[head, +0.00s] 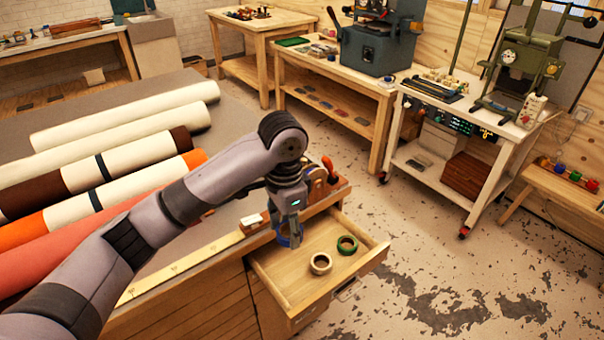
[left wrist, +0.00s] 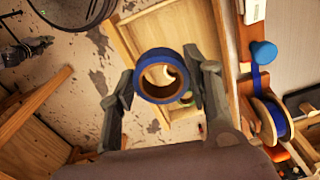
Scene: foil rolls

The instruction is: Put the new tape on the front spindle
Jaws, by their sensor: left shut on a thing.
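My left gripper (head: 290,236) is shut on a blue tape roll (left wrist: 142,86), with one finger on each side of the ring. In the head view the blue tape (head: 284,241) is mostly hidden by the fingers, above the open drawer (head: 378,257). A tape dispenser (head: 317,181) stands on the bench corner beyond the gripper, partly hidden by my arm. In the left wrist view, at right, a wooden-sided spool (left wrist: 262,120) carries blue tape. A blue strip runs from it to a blue knob (left wrist: 264,53). I cannot tell which spindle is the front one.
In the drawer lie a cream tape roll (head: 320,264) and a green tape roll (head: 347,245). Large fabric rolls (head: 130,160) lie on the bench at left. A wooden rule (head: 190,260) runs along the bench's edge. Open floor (head: 450,290) lies right of the drawer.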

